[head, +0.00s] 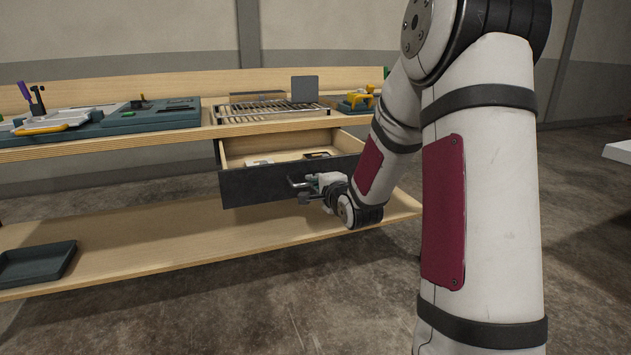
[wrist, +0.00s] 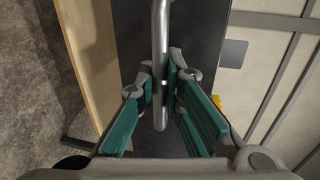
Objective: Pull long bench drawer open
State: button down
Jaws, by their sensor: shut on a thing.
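The long bench drawer (head: 255,187) has a black front and a light wooden box. It stands pulled out from under the bench top, with its inside showing from above. Its dark front (wrist: 205,30) fills the middle of the wrist view. The metal bar handle (wrist: 160,45) runs down between the teal finger pads there. My gripper (head: 306,184) is at the drawer front, toward its right part. In the wrist view my gripper (wrist: 161,88) is shut on the handle, one finger on each side. My gripper and wrist hide part of the handle in the head view.
Small flat items (head: 316,155) lie in the drawer. The bench top (head: 180,137) holds a wire rack (head: 270,112) and tool trays. A lower wooden shelf (head: 150,245) with a dark tray (head: 38,264) lies below the drawer. The concrete floor in front is clear.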

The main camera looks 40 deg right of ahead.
jog(key=shift+s+a+f, duration=0.1)
jog(key=shift+s, duration=0.05)
jog(key=c, duration=2)
grip_release()
jog(key=shift+o, duration=0.2)
jog(key=shift+s, duration=0.1)
jog(key=v, duration=0.7)
jog(key=shift+s, duration=0.15)
jog(key=shift+a, duration=0.1)
